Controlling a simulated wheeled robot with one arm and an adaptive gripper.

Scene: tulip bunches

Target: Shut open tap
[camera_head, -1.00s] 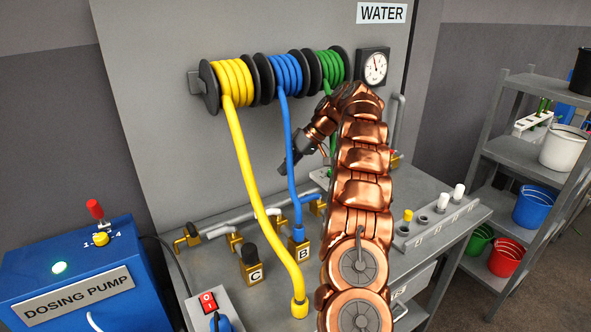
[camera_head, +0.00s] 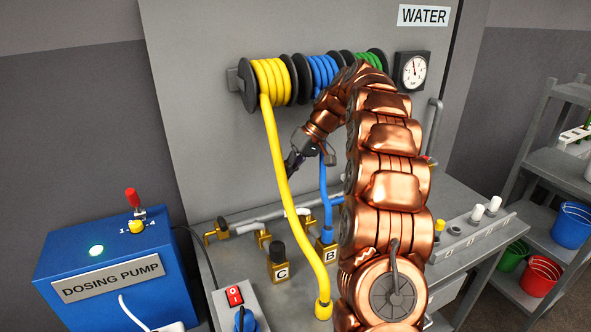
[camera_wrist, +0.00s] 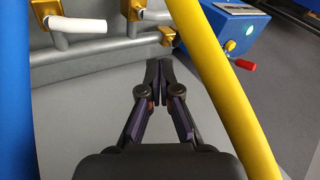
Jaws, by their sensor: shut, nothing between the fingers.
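Several brass tap bodies, one at the left (camera_head: 217,232) and one nearer the middle (camera_head: 263,239), sit along a grey pipe at the back of the bench. I cannot tell which tap is open. In the wrist view my gripper (camera_wrist: 159,64) is shut and empty, apart from the fittings, over bare grey surface.
The yellow hose (camera_head: 282,185) hangs in front of my gripper and the blue hose (camera_head: 324,185) hangs to its right. In the wrist view they flank it. Black-topped fitting C (camera_head: 279,262) stands in front. The dosing pump (camera_head: 110,275) with a red-handled lever is left.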

